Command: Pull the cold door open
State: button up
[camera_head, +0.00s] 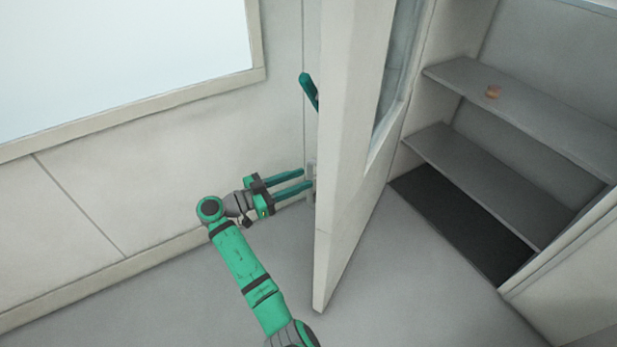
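The cold door (345,150) stands swung out and is seen nearly edge-on, with its window on the right face. A dark teal handle (309,88) sticks out from its left face, high up. My gripper (307,179) is left of the door and well below this handle. Its two teal fingers are apart and point right. Their tips are close to the door's left face, by a small pale grey piece. Whether they touch it cannot be told. I see nothing held between the fingers.
Right of the door is an open cabinet with grey shelves (490,185) and a dark bottom (455,225). A panelled wall with a window (110,60) is at left. The grey floor (400,290) right of the door is clear.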

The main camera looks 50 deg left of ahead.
jog(key=v, duration=0.6)
jog(key=shift+s, duration=0.4)
